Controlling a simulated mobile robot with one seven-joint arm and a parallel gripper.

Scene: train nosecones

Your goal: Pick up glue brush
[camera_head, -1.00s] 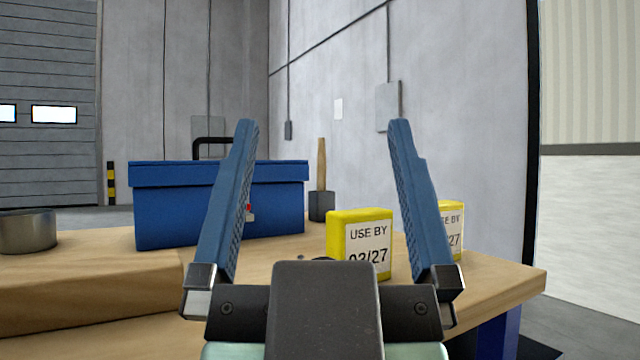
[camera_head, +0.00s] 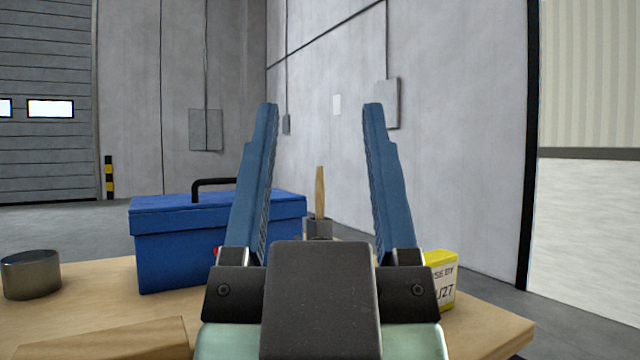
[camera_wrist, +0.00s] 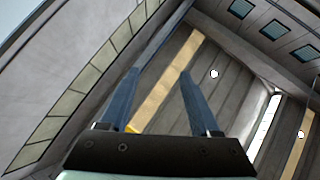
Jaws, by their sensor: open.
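What looks like the glue brush (camera_head: 320,190) shows as an upright wooden handle in the head view. It stands in a small dark grey pot (camera_head: 318,228) on the table, right of the blue toolbox. Its lower end is hidden in the pot. My gripper (camera_head: 320,108) is open and empty, with its two blue fingers pointing up. The handle appears between the fingers in the picture, farther back and not touched. The gripper also shows in the wrist view (camera_wrist: 159,72), where I cannot make out the brush.
A blue toolbox (camera_head: 180,250) with a dark handle stands left of the pot. A grey metal tin (camera_head: 30,275) is at the far left. A yellow box (camera_head: 441,283) stands right of my gripper and is partly hidden. The wooden table (camera_head: 490,325) has bare room at right.

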